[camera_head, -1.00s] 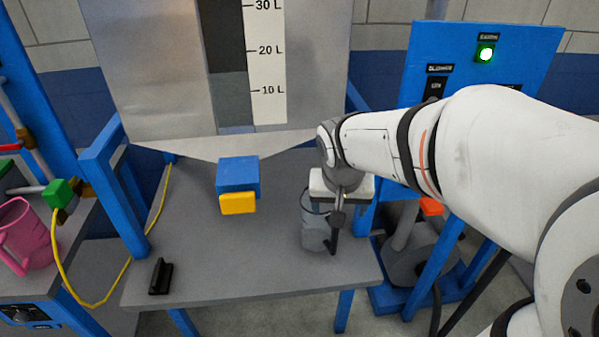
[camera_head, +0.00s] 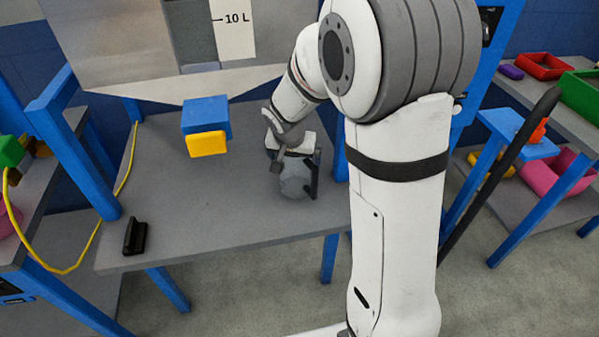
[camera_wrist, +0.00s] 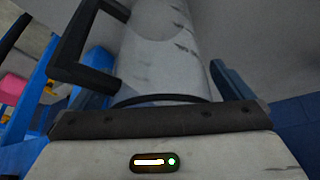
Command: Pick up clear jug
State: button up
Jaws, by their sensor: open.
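The clear jug (camera_head: 296,185) stands on the grey table near its front right edge. It looks greyish and see-through, with a dark upright handle on its right side in the head view. In the wrist view the jug (camera_wrist: 160,50) fills the middle, with its black handle at upper left and its dark rim close to my gripper body. My gripper (camera_head: 293,157) is open, right at the jug's top, and covers part of it. Whether the fingers touch the jug cannot be told.
A blue block with a yellow front (camera_head: 206,126) sits on the grey table (camera_head: 190,215), left of the jug. A small black object (camera_head: 135,237) lies near the front left corner. A metal tank (camera_head: 130,50) hangs above. Blue posts flank the table.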

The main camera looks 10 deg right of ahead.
jog(key=shift+w+f, duration=0.1)
jog(key=shift+f, duration=0.2)
jog(key=shift+c, duration=0.2)
jog(key=c, duration=1.1)
